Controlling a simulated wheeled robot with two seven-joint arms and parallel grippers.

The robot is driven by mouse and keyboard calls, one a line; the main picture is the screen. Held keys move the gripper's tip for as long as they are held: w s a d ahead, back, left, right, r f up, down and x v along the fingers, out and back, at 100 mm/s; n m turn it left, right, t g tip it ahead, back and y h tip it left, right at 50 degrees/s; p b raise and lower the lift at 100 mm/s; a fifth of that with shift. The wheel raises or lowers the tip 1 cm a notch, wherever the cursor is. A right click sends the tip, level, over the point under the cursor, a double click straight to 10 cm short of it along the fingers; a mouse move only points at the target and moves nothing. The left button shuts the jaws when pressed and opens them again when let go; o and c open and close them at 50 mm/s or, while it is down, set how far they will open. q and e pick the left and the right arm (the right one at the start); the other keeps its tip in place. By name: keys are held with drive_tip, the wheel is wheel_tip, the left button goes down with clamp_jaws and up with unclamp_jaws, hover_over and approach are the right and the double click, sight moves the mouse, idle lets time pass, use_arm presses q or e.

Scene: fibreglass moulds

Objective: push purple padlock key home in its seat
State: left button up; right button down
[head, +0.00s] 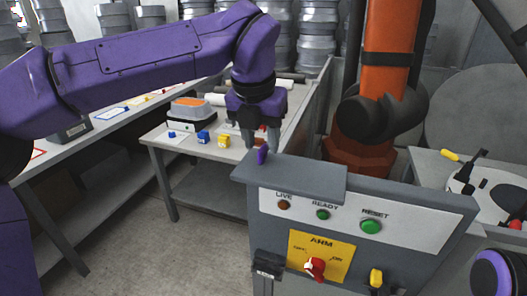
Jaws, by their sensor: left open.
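The purple padlock key (262,155) stands upright at the left end of the grey console top (300,176). My left gripper (260,138) points down just above and behind it, with its fingers apart. The key shows in front of the fingertips, and I cannot tell whether they touch it. The key's lower end and its seat cannot be made out. My right gripper is not in view.
The console front has lamps, a green reset button (371,227), a red switch (315,268) on a yellow plate and a yellow padlock (375,278). An orange robot arm (388,85) stands behind. A table (190,146) with small blue and yellow blocks is behind left.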

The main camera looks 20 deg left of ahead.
use_arm(q)
drive_tip(key=shift+w+f, duration=0.2)
drive_tip(key=shift+f, duration=0.45)
clamp_jaws()
